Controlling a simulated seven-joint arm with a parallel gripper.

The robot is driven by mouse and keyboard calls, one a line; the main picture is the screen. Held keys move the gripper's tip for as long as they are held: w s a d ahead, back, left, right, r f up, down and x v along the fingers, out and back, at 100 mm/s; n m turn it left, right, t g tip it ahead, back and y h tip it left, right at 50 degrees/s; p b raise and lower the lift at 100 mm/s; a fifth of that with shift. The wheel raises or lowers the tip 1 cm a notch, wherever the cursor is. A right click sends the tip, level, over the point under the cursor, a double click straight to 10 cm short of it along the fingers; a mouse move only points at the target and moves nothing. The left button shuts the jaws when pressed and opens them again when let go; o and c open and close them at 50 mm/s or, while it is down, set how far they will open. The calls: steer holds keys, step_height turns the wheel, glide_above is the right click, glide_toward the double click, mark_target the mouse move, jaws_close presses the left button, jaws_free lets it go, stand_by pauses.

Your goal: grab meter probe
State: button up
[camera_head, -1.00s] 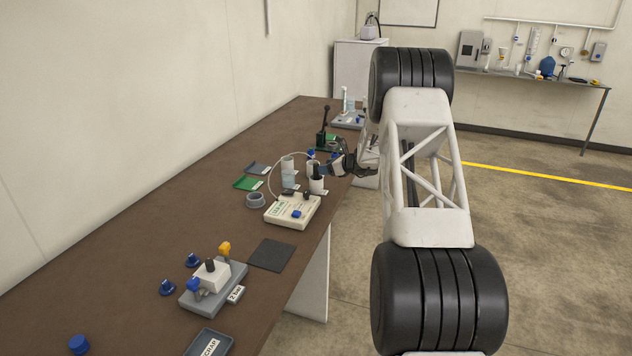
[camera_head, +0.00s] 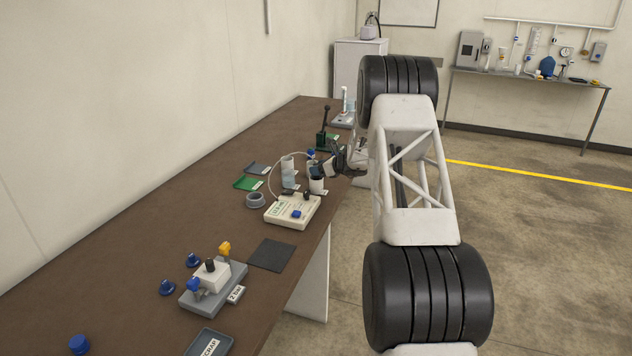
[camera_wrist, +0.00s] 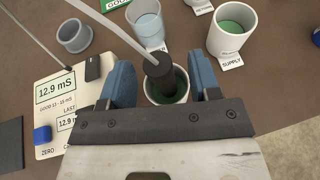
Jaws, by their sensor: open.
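The meter probe (camera_wrist: 158,68) is a dark, thick cylinder with a pale cable rising from its top. It stands in a white cup (camera_wrist: 184,82) with green inside; the cup also shows in the head view (camera_head: 317,186). My gripper (camera_wrist: 162,78) is open, with one blue finger on each side of the probe. Gaps show between the probe and both fingers. In the head view my gripper (camera_head: 338,160) is just behind and right of the cup. The meter box (camera_wrist: 72,108) reads 12.9 mS and lies left of the fingers. The probe's lower end is hidden in the cup.
A clear beaker (camera_wrist: 146,24) stands close behind the probe, and a white supply cup (camera_wrist: 232,30) stands to the right. A grey ring (camera_wrist: 74,36) lies at the left. The table (camera_head: 140,240) ends just right of the cup. A dark mat (camera_head: 271,255) lies nearer.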

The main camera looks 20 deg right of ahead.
steer(key=shift+x, duration=1.55)
steer(key=shift+r, duration=0.1)
jaws_close()
